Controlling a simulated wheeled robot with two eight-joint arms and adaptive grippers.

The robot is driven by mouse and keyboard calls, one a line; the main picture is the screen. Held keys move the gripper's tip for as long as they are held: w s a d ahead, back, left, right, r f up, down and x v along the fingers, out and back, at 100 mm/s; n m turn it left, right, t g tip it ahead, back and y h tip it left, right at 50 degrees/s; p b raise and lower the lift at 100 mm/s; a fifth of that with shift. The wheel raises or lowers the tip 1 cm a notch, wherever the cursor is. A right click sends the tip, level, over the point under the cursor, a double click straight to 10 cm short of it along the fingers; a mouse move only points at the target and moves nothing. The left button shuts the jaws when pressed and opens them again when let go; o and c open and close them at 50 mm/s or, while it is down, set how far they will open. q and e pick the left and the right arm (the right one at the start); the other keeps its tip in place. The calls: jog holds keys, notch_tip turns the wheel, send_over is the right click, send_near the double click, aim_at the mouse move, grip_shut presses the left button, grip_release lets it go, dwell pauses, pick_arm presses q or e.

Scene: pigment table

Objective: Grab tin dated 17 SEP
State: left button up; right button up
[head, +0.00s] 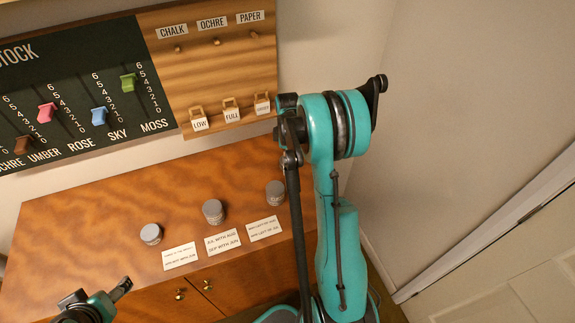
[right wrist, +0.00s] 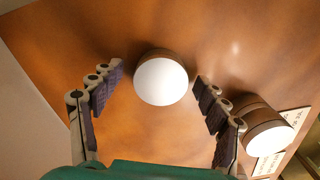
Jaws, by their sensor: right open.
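Three grey tins stand on the wooden table in the head view: a left tin (head: 151,234), a middle tin (head: 213,211) and a right tin (head: 275,193). No date is readable on any of them. In the right wrist view my right gripper (right wrist: 158,74) is open, its fingers on either side of a tin with a pale lid (right wrist: 161,82), with gaps at both sides. A second tin (right wrist: 264,131) lies outside the right finger. My right gripper is not clear in the head view. My left gripper (head: 98,297) is at the lower left, its jaw state unclear.
Printed cards, a left card (head: 180,256), a middle card (head: 222,241) and a right card (head: 264,228), lie in front of the tins. The middle card mentions JUL, AUG, SEP and JUN. A slider board (head: 75,90) and small labelled tags (head: 231,110) are on the wall behind.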

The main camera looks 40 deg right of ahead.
jog(key=shift+r, duration=0.1)
jog(key=shift+c, duration=0.6)
jog(key=c, duration=1.2)
jog(key=shift+o, duration=0.2)
